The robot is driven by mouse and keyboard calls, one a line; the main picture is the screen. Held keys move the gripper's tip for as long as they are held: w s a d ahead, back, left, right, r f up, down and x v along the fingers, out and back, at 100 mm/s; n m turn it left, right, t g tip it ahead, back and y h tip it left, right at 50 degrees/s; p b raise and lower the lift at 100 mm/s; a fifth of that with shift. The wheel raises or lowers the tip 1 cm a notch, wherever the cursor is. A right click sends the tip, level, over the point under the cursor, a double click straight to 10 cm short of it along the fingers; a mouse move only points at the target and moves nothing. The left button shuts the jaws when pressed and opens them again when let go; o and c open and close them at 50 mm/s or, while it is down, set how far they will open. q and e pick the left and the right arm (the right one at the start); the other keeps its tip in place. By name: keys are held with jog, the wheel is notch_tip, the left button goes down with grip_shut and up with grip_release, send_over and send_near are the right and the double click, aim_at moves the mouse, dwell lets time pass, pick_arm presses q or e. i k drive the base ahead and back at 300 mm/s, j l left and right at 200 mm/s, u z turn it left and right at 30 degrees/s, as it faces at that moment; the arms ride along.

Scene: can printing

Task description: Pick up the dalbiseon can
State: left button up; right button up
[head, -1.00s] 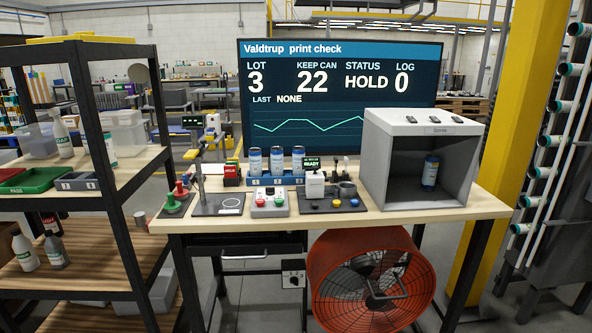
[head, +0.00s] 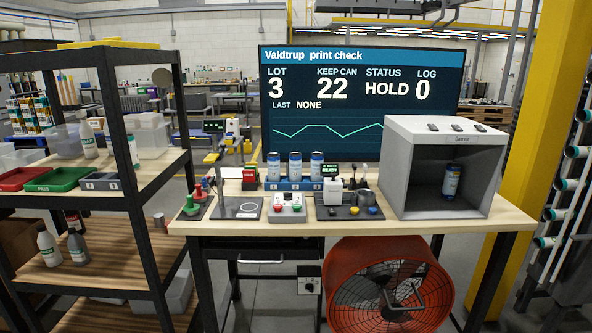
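Three blue-and-white cans (head: 295,167) stand upright in a row in a blue rack (head: 297,186) at the back middle of the workbench. Another blue can (head: 451,183) with a pale band stands inside the grey open-front box (head: 397,185) at the bench's right. The print on the cans is too small to read, so I cannot tell which one is the dalbiseon can. Neither of my grippers is in view.
The workbench (head: 510,218) holds a dark pad (head: 238,208), a button box (head: 287,208) and a small ready-display device (head: 333,190). A shelf unit (head: 128,130) with trays and bottles stands left. A red fan (head: 390,290) sits below the bench. A yellow post (head: 535,120) stands right.

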aim_at(295, 158)
jog(key=i+l+z, duration=0.2)
jog(key=i, duration=0.45)
jog(key=i+l+z, duration=0.25)
jog(key=i, duration=0.4)
jog(key=j, duration=0.1)
